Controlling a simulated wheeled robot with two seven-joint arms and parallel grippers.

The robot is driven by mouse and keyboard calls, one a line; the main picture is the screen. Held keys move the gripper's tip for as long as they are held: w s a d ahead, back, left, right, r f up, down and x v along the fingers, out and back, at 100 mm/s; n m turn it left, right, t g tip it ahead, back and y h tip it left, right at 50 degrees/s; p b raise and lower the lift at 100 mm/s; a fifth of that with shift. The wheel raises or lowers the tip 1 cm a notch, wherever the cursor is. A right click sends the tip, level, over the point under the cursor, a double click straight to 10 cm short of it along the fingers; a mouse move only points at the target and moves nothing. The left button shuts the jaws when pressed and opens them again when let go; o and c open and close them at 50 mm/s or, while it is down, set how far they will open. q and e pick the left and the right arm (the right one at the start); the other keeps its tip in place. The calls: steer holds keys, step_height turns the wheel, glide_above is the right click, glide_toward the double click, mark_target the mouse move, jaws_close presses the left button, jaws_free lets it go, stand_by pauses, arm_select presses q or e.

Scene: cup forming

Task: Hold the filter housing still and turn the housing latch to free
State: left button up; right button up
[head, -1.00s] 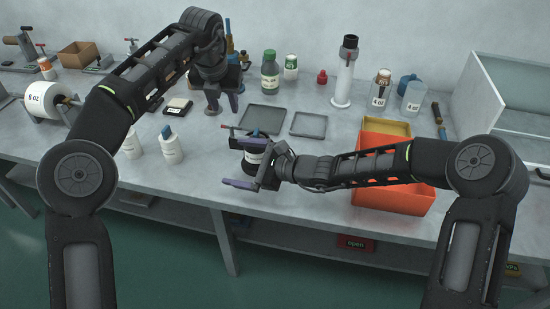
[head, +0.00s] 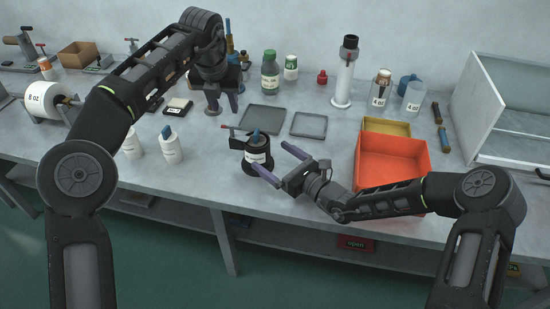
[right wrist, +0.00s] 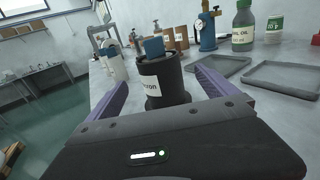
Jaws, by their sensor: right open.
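The filter housing (head: 258,166) is a black upright cylinder with a white label, near the table's front edge. On its top is a blue piece (head: 254,138) with a thin bar reaching left to a red end. In the right wrist view the housing (right wrist: 168,88) stands between the ends of the purple fingers, its blue piece (right wrist: 153,47) on top. My right gripper (head: 265,151) is open, its fingers pointing at the housing from the front right; contact cannot be told. My left gripper (head: 223,105) is open and empty, pointing down over the table behind the housing.
Two dark trays (head: 262,118) (head: 309,125) lie behind the housing. An orange bin (head: 392,160) stands at right, partly behind my right arm. White bottles (head: 171,146) stand at left; a white column (head: 344,85) stands at the back. The front edge is close.

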mark_target(256, 145)
steer(key=shift+w+a, duration=0.1)
steer(key=x, duration=0.7)
steer(key=shift+w+a, duration=0.2)
steer(key=shift+c, duration=0.5)
steer(key=c, duration=1.9)
